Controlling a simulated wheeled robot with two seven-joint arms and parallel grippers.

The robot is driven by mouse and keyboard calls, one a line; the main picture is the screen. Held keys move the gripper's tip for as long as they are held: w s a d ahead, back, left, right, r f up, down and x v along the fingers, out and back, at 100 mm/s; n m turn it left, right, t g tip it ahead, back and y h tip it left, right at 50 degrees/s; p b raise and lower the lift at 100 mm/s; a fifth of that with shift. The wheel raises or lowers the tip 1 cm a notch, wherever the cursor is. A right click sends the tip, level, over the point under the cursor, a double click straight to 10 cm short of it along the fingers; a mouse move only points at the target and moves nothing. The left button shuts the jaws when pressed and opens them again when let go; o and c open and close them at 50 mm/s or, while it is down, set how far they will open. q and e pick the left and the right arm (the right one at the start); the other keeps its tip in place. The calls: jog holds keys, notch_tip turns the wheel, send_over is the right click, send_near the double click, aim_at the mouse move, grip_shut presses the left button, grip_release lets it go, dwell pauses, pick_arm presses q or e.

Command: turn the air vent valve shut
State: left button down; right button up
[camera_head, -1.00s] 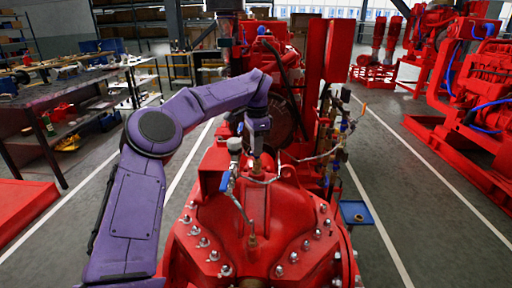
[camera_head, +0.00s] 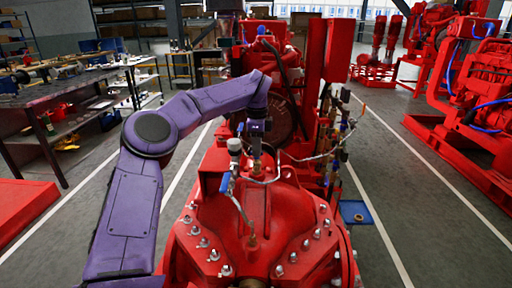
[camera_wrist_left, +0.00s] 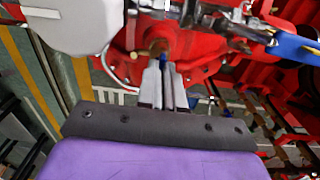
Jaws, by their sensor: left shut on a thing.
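The air vent valve sits on top of the red pump casing (camera_head: 280,215). Its brass body (camera_head: 257,166) shows just under my left gripper (camera_head: 256,152). In the left wrist view, the fingers of my left gripper (camera_wrist_left: 163,72) are closed together on a small blue handle (camera_wrist_left: 163,58), beside brass fittings (camera_wrist_left: 157,47). Most of the handle is hidden between the fingers. The handle's exact angle cannot be told. My right gripper is not in view.
A gauge (camera_head: 234,146) on a thin pipe stands close left of my gripper, with a blue lever (camera_head: 225,182) below it. Thin tubing and brass valves (camera_head: 340,135) stand to the right. A workbench (camera_head: 60,95) is at the left; grey floor lies on both sides.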

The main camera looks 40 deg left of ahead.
pick_arm(q)
jog(key=c, duration=1.3)
grip_release()
jog(key=shift+r, duration=0.1)
notch_tip(320, 180, up, 10)
jog(key=p, duration=0.2)
jog(key=shift+r, duration=0.15)
jog(key=shift+r, duration=0.1)
